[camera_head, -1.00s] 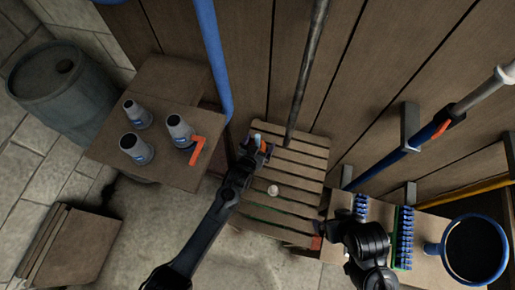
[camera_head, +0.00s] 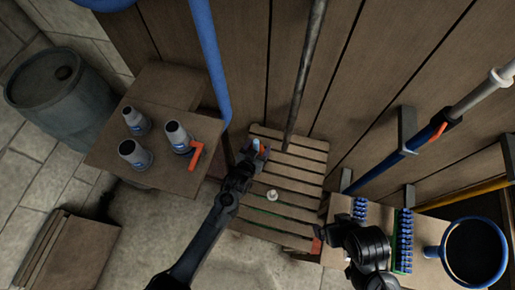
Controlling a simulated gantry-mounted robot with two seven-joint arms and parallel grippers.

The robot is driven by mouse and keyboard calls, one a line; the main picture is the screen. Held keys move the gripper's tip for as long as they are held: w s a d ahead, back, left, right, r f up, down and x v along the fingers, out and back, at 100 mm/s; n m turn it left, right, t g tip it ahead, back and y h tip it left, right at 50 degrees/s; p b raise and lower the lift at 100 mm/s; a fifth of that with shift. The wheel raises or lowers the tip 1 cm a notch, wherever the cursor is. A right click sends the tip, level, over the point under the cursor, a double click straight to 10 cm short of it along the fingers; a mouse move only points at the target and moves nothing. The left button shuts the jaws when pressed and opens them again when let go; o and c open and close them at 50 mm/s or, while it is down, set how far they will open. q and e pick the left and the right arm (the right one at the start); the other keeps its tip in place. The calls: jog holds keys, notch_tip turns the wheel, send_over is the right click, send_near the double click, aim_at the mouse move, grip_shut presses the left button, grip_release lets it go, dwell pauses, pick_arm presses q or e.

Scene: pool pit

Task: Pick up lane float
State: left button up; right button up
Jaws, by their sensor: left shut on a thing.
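My left gripper (camera_head: 255,149) is over the back left part of a slatted wooden pallet (camera_head: 295,172). It is shut on a small blue and red piece (camera_head: 264,147), which looks like the lane float; my fingers hide part of it. I cannot tell whether the piece touches the slats. My right arm is at the lower right by a bench; its fingers are too dark and hidden to read.
A small whitish object (camera_head: 272,195) lies on the pallet. Several grey bottles (camera_head: 131,152) and an orange-red angled piece (camera_head: 195,155) stand on the left table (camera_head: 110,155). A blue bucket (camera_head: 474,250) and blue-toothed strips (camera_head: 405,240) are at right. A pole (camera_head: 305,75) rises behind the pallet.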

pick_arm(q)
notch_tip(320, 180, up, 17)
jog(key=p, duration=0.3)
jog(key=shift+r, duration=0.2)
dwell(0.6)
jog(key=shift+p, duration=0.45)
